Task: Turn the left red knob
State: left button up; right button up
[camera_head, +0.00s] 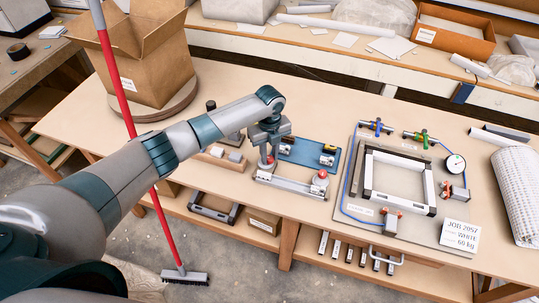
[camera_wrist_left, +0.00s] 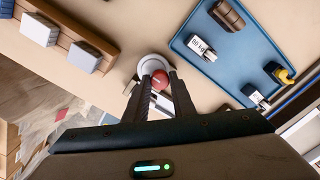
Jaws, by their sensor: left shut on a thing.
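The fly press (camera_head: 292,185) is a low metal bar near the table's front edge with two red ball knobs. The left red knob (camera_wrist_left: 161,81) sits between the fingertips of my left gripper (camera_head: 268,158) in the left wrist view. The gripper is shut on it from above, and in the head view the fingers partly hide this knob. The right red knob (camera_head: 322,174) stands free at the bar's other end. My right gripper is in neither view.
A blue tray (camera_head: 301,152) with small weights lies just behind the press. A wooden block rack (camera_head: 224,158) stands close on the left. A board with a white frame (camera_head: 401,177) and gauge (camera_head: 455,163) is to the right. A cardboard box (camera_head: 135,55) stands back left.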

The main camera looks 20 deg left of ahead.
aim_at(270, 158)
pick_arm(q)
jog(key=o, duration=1.1)
jog(key=shift+c, duration=0.2)
notch_tip(270, 158, up, 18)
jog(key=b, duration=0.4)
jog(key=shift+f, duration=0.25)
jog(key=shift+f, duration=0.1)
